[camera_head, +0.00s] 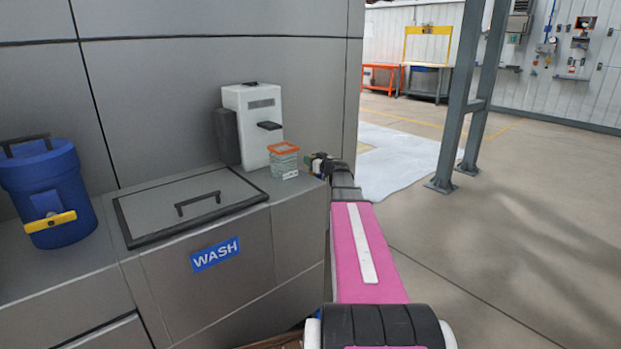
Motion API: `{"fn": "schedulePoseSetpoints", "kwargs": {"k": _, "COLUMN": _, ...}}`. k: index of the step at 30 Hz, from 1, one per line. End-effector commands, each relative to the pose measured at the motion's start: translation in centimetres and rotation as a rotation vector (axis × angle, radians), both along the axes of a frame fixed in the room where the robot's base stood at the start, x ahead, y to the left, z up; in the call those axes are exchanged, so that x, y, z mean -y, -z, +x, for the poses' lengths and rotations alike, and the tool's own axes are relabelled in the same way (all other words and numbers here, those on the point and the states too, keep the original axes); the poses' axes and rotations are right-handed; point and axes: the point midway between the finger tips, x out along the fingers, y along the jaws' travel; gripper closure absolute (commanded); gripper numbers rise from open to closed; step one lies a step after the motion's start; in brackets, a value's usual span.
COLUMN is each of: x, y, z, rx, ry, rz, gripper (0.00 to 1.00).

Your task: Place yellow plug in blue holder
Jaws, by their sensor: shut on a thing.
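My gripper (314,165) is small and dark at the far end of my pink and white arm, by the right end of the grey counter. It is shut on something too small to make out. I cannot tell whether that is the yellow plug. A blue round container (38,180) with a dark top handle stands upright on the counter at the far left. A yellow bar-shaped part (50,222) sits on its front. I see no separate thing that is clearly a blue holder.
A clear tub with an orange rim (284,161) stands just left of my gripper, beside a white dispenser box (253,125). A closed lid with a handle (190,205) lies in the counter above a blue WASH sign (215,254). A grey steel post (460,110) stands right; floor there is open.

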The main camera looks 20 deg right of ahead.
Motion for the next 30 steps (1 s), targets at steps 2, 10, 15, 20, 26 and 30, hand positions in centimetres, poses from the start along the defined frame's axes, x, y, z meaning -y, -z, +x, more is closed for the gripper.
{"fn": "schedulePoseSetpoints", "kwargs": {"k": 2, "x": 0.0, "y": 1.0, "z": 0.0, "rx": 0.000, "ry": 0.000, "rz": 0.001, "gripper": 1.00}}
{"fn": "schedulePoseSetpoints", "kwargs": {"k": 10, "x": 0.0, "y": 2.8, "z": 0.0, "rx": 0.001, "ry": 0.000, "rz": 0.000, "gripper": 1.00}}
{"fn": "schedulePoseSetpoints", "kwargs": {"k": 15, "x": 0.0, "y": 5.0, "z": 0.0, "rx": 0.000, "ry": 0.000, "rz": 0.001, "gripper": 1.00}}
{"fn": "schedulePoseSetpoints", "kwargs": {"k": 20, "x": 0.0, "y": 5.3, "z": 0.0, "rx": 0.002, "ry": 0.000, "rz": 0.000, "gripper": 1.00}}
{"fn": "schedulePoseSetpoints", "kwargs": {"k": 26, "x": 0.0, "y": 5.5, "z": 0.0, "rx": 0.001, "ry": 0.000, "rz": 0.000, "gripper": 1.00}}
{"fn": "schedulePoseSetpoints", "kwargs": {"k": 30, "x": 0.0, "y": 5.6, "z": 0.0, "rx": 0.001, "ry": 0.000, "rz": -0.001, "gripper": 0.41}}
